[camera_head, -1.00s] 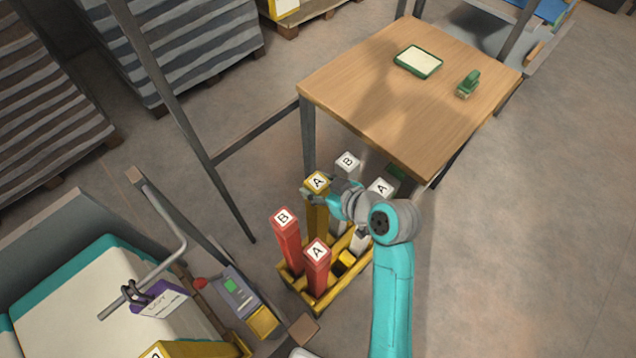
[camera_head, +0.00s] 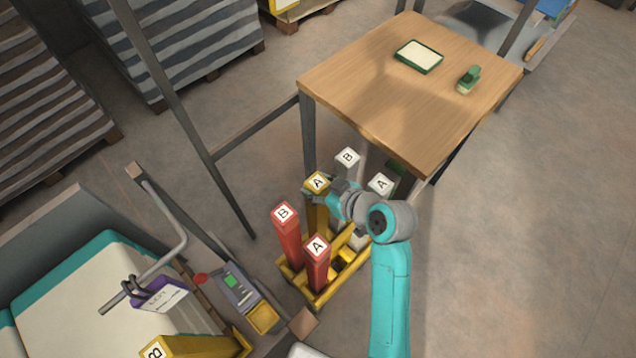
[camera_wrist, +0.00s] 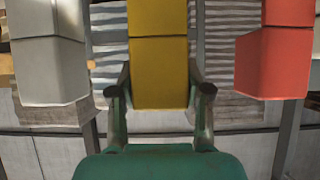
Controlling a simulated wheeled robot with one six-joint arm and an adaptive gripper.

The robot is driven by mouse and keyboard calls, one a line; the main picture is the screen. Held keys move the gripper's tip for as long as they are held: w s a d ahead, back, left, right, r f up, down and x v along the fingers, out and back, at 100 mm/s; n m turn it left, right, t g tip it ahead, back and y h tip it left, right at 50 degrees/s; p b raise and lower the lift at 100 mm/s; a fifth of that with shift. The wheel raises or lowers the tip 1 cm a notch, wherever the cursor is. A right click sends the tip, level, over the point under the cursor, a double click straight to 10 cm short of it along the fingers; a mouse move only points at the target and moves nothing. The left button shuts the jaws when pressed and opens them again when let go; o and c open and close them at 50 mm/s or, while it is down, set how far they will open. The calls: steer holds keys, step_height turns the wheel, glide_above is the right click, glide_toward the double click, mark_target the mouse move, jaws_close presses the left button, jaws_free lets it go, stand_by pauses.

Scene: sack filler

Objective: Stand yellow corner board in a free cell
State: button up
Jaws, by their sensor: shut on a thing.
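A yellow corner board marked A (camera_head: 317,205) stands upright over the rear left part of the yellow rack (camera_head: 322,299). My gripper (camera_wrist: 160,95) is shut on it near its top, with one finger on each side in the wrist view. The board's lower end is hidden behind the red boards, so I cannot tell whether it rests in a cell. Red boards B (camera_head: 286,235) and A (camera_head: 316,265) stand in the rack in front of it. White boards B (camera_head: 347,158) and A (camera_head: 381,184) stand behind and to the right. A front right cell looks empty.
A wooden table (camera_head: 360,100) with a green-edged tray (camera_head: 419,56) and a green tool (camera_head: 469,79) is close behind the rack. A dark post (camera_head: 190,120) stands to the left. Another yellow board marked B (camera_head: 185,346) lies at the lower left.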

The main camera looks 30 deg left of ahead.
steer(key=o, duration=1.4)
steer(key=shift+c, duration=0.2)
steer(key=v, duration=1.2)
